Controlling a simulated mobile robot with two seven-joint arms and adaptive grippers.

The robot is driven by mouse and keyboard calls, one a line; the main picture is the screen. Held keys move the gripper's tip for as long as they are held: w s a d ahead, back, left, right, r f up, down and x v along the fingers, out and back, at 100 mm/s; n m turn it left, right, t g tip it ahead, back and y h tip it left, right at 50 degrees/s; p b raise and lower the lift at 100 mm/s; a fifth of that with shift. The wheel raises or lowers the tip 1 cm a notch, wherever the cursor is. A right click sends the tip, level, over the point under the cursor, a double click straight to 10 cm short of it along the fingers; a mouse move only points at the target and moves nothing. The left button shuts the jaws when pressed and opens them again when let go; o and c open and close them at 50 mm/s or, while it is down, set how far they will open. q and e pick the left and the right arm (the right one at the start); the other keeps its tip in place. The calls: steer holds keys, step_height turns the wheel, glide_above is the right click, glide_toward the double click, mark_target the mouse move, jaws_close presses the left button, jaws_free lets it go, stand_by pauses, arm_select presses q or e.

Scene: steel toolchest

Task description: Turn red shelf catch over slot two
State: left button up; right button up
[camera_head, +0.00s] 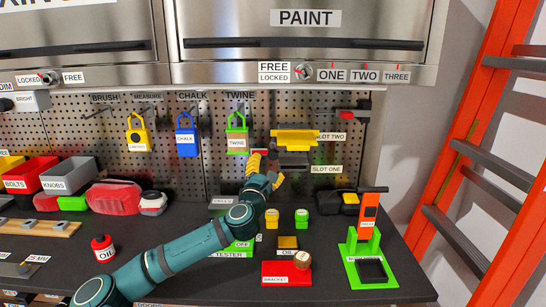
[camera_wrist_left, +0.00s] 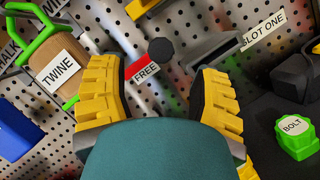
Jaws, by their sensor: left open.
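A red catch with a dark end (camera_head: 350,115) sticks out from the pegboard at upper right, above the SLOT TWO label (camera_head: 330,136). A yellow block (camera_head: 293,138) sits left of that label, above a grey holder beside the SLOT ONE label (camera_head: 326,169). My left gripper (camera_head: 268,165) is open below and left of the yellow block. In the left wrist view, a red-and-white FREE tag (camera_wrist_left: 143,71) and a dark round knob (camera_wrist_left: 161,51) show between and beyond the open yellow fingers (camera_wrist_left: 157,90). Nothing is held. My right gripper is out of view.
The green TWINE holder (camera_head: 237,140) hangs just left of my gripper. Below are yellow (camera_head: 272,217) and green (camera_head: 301,217) caps, a red BRACKET block (camera_head: 287,272) and a green stand (camera_head: 368,262). A steel cabinet (camera_head: 300,35) overhangs the board.

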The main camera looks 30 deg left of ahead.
mark_target(272, 157)
arm_select(q)
steer(key=shift+x, duration=3.2)
steer(key=shift+s, duration=0.1)
jaws_close()
